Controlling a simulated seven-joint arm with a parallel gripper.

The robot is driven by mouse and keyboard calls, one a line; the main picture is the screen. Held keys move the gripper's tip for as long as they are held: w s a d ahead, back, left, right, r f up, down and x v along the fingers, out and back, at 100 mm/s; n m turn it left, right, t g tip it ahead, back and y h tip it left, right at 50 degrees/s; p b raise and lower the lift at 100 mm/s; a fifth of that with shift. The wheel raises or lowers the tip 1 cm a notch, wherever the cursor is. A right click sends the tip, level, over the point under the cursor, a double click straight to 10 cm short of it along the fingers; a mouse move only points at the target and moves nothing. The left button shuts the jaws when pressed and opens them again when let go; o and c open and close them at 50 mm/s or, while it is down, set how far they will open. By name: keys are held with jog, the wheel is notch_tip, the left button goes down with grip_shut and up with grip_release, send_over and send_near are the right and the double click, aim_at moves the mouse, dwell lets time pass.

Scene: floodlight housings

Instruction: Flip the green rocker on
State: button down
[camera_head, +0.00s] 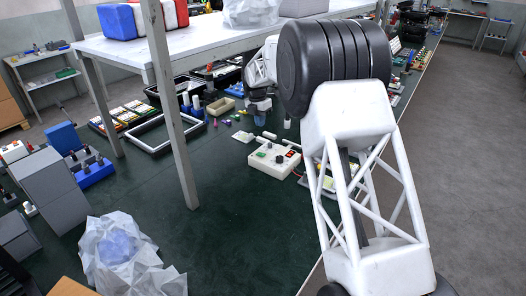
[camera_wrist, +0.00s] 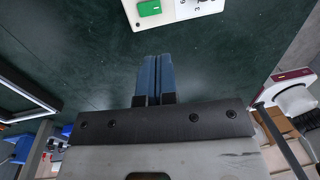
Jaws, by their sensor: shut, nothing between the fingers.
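The green rocker (camera_wrist: 149,8) shows at the top edge of the wrist view, set in a cream panel (camera_wrist: 180,10) with dial markings. In the head view the panel is a cream box (camera_head: 272,165) on the dark green bench, with a small green spot, dark knobs and a red part on top. My gripper (camera_wrist: 156,60) has blue fingers shut together with nothing between them. They point toward the panel and are apart from the rocker. In the head view my gripper (camera_head: 260,116) hangs behind and left of the box. The rocker's tilt cannot be made out.
A table leg (camera_head: 172,110) of the raised white shelf stands left of the box. A crumpled plastic bag (camera_head: 125,255) lies at front left. Bare bench lies between the leg and the box.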

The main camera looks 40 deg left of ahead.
aim_at(261, 154)
jog(key=shift+a, duration=0.15)
jog(key=shift+f, duration=0.25)
jog(key=f, duration=0.4)
jog(key=d+f, duration=0.1)
jog(key=f, duration=0.8)
jog(key=shift+d+f, duration=0.25)
jog(key=shift+d, duration=0.15)
jog(key=shift+f, duration=0.25)
dwell(0.3)
jog(key=shift+a, duration=0.15)
jog(key=shift+a+r, duration=0.3)
jog(key=shift+a, duration=0.25)
